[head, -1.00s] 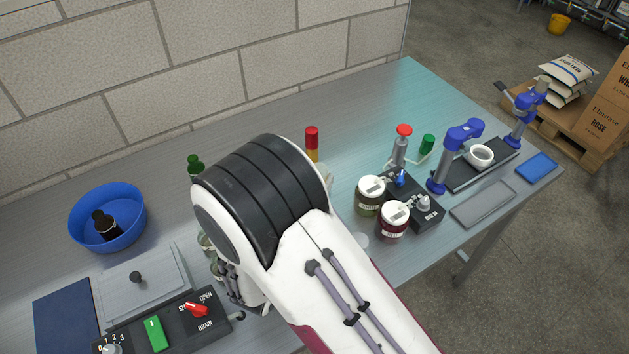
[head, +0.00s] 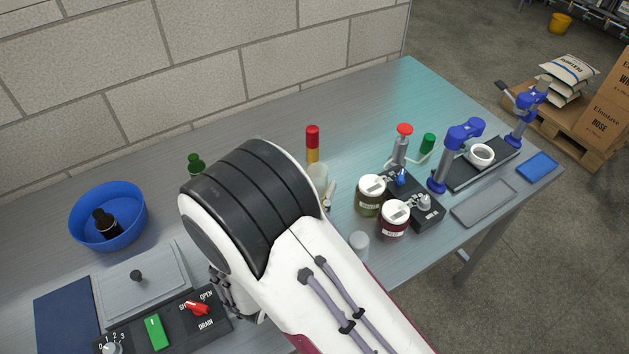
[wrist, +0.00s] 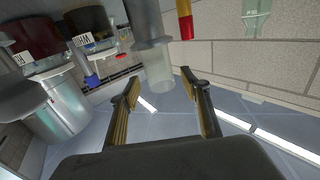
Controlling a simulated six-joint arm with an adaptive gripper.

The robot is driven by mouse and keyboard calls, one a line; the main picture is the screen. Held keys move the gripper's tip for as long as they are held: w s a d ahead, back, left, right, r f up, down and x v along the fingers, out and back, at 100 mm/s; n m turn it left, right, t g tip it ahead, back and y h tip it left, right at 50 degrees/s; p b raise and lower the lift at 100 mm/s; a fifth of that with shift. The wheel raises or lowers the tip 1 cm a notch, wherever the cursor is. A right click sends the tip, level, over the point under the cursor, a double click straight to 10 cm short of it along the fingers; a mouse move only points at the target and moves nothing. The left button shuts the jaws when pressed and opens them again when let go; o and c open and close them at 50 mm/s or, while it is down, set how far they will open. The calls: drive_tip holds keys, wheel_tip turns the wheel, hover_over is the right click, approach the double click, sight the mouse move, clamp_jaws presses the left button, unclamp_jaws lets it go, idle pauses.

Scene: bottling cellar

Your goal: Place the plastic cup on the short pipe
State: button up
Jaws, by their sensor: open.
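In the wrist view, which is upside down, a translucent plastic cup (wrist: 158,70) shows beyond and between the two open fingers of my gripper (wrist: 168,92). It meets a wider grey cylinder (wrist: 150,22), likely the short pipe; I cannot tell whether the cup rests on it or overlaps it in view. The fingers do not appear to touch the cup. In the head view, a pale translucent piece, likely this cup (head: 317,177), stands before a red-topped bottle (head: 312,140). My arm hides the gripper there.
Lidded jars (head: 370,195) and a black control box (head: 424,210) stand to the right, with a pale cylinder (head: 359,244) close beside my arm. A blue bowl (head: 108,240) holds a dark bottle at left. Open tabletop lies toward the back right.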

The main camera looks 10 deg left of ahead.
drive_tip(key=s+a, duration=0.1)
drive_tip(key=s, duration=0.9)
drive_tip(key=shift+a, duration=0.3)
drive_tip(key=shift+s, duration=0.1)
idle(0.6)
drive_tip(key=w+a+r+m+g+y, duration=0.25)
drive_tip(key=w+r+g+y, duration=0.3)
drive_tip(key=w, duration=0.35)
drive_tip(key=d+r+n+g+y, duration=0.2)
drive_tip(key=d+r+n, duration=0.1)
drive_tip(key=d+r, duration=0.55)
drive_tip(key=s+d+r+g+h, duration=0.1)
drive_tip(key=s+d+g+h, duration=0.1)
drive_tip(key=s+d, duration=0.8)
drive_tip(key=s+d+r+n+g+h, duration=0.1)
drive_tip(key=s+d+g+h, duration=0.1)
drive_tip(key=s+d, duration=0.9)
drive_tip(key=d, duration=0.5)
drive_tip(key=shift+s+d+g+h, duration=0.15)
drive_tip(key=shift+d+g+h, duration=0.2)
